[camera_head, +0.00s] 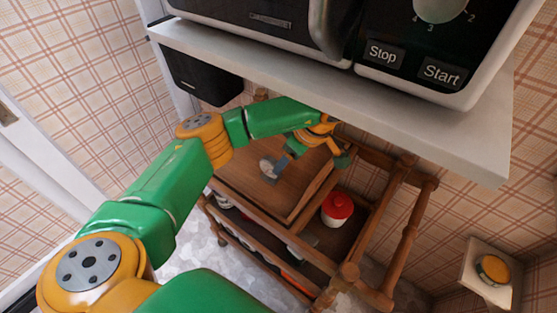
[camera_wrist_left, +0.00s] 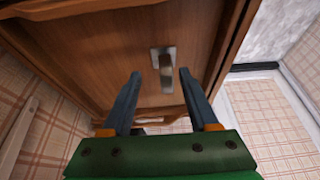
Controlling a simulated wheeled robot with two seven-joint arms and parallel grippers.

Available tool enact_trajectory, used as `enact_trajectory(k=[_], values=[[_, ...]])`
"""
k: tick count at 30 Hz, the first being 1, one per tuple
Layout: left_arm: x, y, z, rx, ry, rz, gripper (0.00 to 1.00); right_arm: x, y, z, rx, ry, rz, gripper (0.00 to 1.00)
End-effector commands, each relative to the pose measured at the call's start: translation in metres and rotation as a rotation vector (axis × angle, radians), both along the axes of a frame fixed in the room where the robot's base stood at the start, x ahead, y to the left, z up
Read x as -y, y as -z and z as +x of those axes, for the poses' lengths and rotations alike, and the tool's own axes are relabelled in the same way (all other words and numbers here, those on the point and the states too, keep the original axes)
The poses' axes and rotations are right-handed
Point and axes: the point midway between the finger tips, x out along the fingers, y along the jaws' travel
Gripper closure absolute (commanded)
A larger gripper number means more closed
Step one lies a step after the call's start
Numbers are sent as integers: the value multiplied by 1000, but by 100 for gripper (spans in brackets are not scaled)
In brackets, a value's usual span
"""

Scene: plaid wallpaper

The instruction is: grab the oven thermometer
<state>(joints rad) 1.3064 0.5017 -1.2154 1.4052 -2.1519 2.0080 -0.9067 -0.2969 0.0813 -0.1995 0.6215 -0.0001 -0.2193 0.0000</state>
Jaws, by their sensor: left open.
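A small grey metal piece, which I take for the oven thermometer, stands on the wooden top of the cart in the head view (camera_head: 267,167). The right gripper is not in view.
The wooden cart (camera_head: 290,222) has raised rails and posts, with a red-lidded jar (camera_head: 337,208) on a lower shelf. A white shelf (camera_head: 390,105) carrying a microwave (camera_head: 300,28) overhangs it. A black box (camera_head: 200,78) hangs at the upper left.

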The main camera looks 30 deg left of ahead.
Motion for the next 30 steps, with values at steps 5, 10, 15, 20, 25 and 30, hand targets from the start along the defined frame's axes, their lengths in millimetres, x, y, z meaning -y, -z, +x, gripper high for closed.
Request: enact_trajectory(k=[5, 10, 15, 20, 25, 30], values=[[-19, 33, -3, -5, -3, 0, 40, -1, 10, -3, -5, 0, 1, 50], [-24, 48, -2, -1, 1, 0, 40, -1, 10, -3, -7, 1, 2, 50], [-24, 47, -1, 0, 1, 0, 40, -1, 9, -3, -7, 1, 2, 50], [-24, 47, -1, 0, 1, 0, 83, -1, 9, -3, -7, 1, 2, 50], [-24, 47, -1, 0, 1, 0, 100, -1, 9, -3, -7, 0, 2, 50], [-24, 47, -1, 0, 1, 0, 100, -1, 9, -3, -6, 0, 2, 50]])
